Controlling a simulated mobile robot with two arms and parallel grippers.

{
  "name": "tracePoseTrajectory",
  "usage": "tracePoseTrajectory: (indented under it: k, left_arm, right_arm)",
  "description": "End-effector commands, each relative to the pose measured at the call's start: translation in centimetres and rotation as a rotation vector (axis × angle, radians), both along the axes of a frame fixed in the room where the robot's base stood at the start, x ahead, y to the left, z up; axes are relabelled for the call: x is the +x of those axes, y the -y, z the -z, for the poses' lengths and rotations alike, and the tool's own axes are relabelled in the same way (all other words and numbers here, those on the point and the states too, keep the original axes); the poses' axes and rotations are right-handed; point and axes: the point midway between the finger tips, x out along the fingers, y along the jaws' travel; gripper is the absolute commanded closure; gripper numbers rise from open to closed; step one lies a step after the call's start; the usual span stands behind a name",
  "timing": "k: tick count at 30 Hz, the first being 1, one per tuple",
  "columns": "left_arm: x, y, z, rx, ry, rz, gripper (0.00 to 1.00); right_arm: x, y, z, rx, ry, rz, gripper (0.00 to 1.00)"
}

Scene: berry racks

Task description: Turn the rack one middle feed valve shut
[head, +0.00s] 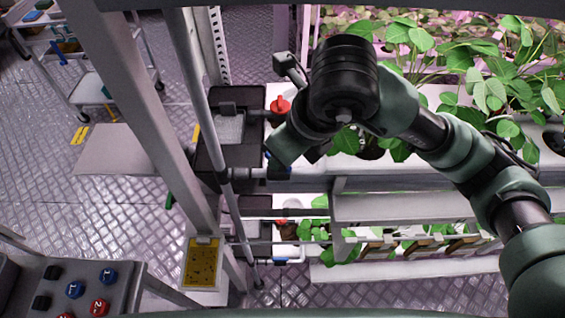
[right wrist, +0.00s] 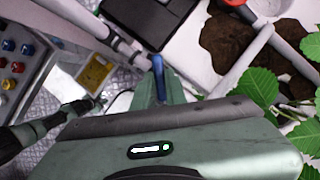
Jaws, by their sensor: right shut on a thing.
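A blue valve handle (right wrist: 158,75) shows in the right wrist view, on the pipework beside the rack's white growing tray. My right gripper (right wrist: 160,97) is shut on this handle. In the head view my right arm reaches in from the right, and the right gripper (head: 278,160) is low at the pipe. Its wrist hides most of the handle and fingertips there. My left arm seems to show at the left of the right wrist view, with its gripper (right wrist: 88,106) small and unclear. The left gripper is not seen in the head view.
A red valve (head: 280,104) sits above the gripper, and another blue handle (head: 280,262) is on the lower tier. Rack posts and a pipe (head: 205,90) stand close left. Leafy plants (head: 480,70) fill the right. A knob panel (head: 85,290) is bottom left.

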Motion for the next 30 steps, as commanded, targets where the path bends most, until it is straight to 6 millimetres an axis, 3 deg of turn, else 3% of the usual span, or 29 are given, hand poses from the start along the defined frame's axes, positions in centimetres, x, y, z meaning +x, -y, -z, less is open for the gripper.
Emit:
tracePoseTrajectory:
  k: [3,12,30]
  left_arm:
    - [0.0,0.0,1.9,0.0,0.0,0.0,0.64]
    - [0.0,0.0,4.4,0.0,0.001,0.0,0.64]
    - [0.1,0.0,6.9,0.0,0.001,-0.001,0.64]
  right_arm:
    - [0.0,-0.1,0.3,0.002,0.008,0.109,1.0]
    - [-0.1,-0.4,0.1,0.002,0.009,0.393,1.0]
    - [-0.2,-0.7,-0.1,0.004,0.005,0.79,1.0]
